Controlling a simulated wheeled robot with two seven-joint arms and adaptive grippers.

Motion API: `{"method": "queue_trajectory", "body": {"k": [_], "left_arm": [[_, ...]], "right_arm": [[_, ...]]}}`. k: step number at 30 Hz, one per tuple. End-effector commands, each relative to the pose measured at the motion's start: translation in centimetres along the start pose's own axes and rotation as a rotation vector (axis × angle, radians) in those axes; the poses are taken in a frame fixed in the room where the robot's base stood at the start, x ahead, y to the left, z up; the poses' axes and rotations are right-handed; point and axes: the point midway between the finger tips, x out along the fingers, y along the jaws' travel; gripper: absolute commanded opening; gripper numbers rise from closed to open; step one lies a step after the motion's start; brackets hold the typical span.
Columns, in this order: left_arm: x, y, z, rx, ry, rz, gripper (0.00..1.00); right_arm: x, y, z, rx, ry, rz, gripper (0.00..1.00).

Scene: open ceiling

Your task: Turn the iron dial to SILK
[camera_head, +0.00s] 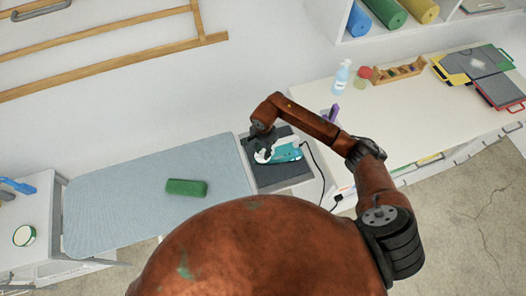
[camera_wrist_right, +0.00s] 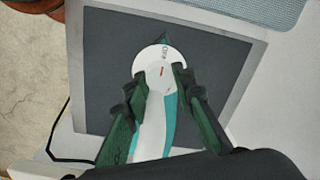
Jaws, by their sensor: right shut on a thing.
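The iron (camera_head: 284,153) is teal and white and rests on a dark pad (camera_head: 283,173) beside the ironing board. In the right wrist view the iron (camera_wrist_right: 155,125) lies on the same dark pad (camera_wrist_right: 215,50), with its tip at the top. Its round white dial (camera_wrist_right: 160,66) has a red mark and small lettering that I cannot read for sure. My left gripper is not in view.
The ironing board (camera_head: 140,205) with a green block (camera_head: 186,188) is at left. A dark cord (camera_head: 318,170) runs from the iron's right. A white counter (camera_head: 400,115) at right holds a bottle (camera_head: 342,77), a wooden rack (camera_head: 398,72) and folders (camera_head: 480,72).

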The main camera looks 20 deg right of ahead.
Motion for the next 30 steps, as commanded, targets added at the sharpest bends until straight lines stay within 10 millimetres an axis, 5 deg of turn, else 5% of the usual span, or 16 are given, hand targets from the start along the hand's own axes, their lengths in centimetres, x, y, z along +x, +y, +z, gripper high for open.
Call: {"method": "queue_trajectory", "body": {"k": [14, 30], "left_arm": [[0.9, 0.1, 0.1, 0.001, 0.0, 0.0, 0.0], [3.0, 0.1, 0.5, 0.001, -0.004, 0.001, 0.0]], "right_arm": [[0.1, 0.0, -0.1, 0.139, 0.005, -0.002, 0.0], [0.0, 0.1, -0.1, 0.629, 0.015, -0.002, 0.0]]}}
